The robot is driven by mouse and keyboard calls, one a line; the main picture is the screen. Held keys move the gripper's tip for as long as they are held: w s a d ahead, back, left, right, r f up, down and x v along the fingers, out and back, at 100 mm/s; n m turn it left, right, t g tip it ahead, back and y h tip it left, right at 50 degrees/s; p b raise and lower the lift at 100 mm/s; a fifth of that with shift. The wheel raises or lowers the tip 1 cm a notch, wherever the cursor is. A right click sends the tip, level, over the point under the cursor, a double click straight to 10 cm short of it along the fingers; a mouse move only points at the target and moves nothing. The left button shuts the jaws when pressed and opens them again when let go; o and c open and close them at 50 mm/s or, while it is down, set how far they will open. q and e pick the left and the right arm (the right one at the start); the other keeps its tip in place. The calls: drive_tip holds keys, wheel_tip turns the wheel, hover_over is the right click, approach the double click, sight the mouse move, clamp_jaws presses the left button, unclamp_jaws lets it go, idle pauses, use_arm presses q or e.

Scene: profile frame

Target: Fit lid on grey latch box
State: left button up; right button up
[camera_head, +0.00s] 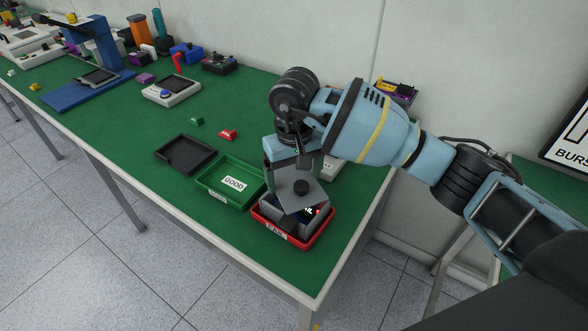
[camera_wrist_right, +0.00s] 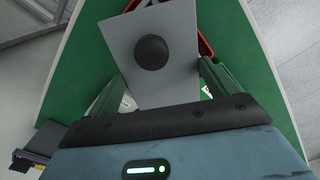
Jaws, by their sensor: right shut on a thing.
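The lid (camera_head: 288,201) is a flat grey plate with a black round knob (camera_head: 301,187). My right gripper (camera_head: 294,174) is shut on it; in the wrist view the lid (camera_wrist_right: 182,78) sits between the two fingers (camera_wrist_right: 165,85). The lid is turned and tilted above the grey latch box (camera_head: 285,225), which stands in the red FAIL tray (camera_head: 299,247). The lid looks askew to the box, and part of the dark inside shows at the right. Whether lid and rim touch, I cannot tell. The latches are hidden. My left gripper is not in view.
Left of the red tray are a green GOOD tray (camera_head: 213,196) and a black tray (camera_head: 170,151). Small green (camera_head: 197,121) and red (camera_head: 228,134) pieces lie behind them. A blue press (camera_head: 92,62) stands at the far left. The table's front edge is close.

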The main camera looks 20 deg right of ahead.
wheel_tip(320, 180, down, 3)
drive_tip(key=shift+r+b, duration=0.2)
drive_tip(key=shift+b, duration=0.15)
drive_tip(key=shift+f+b, duration=0.5)
drive_tip(key=shift+f, duration=0.4)
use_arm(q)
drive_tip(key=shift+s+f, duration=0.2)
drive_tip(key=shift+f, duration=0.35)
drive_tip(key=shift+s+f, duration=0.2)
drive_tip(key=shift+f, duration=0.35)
use_arm(e)
drive_tip(key=shift+s+f, duration=0.15)
drive_tip(key=shift+f, duration=0.1)
drive_tip(key=shift+c, duration=0.9)
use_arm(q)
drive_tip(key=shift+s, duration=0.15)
use_arm(e)
drive_tip(key=shift+f, duration=0.1)
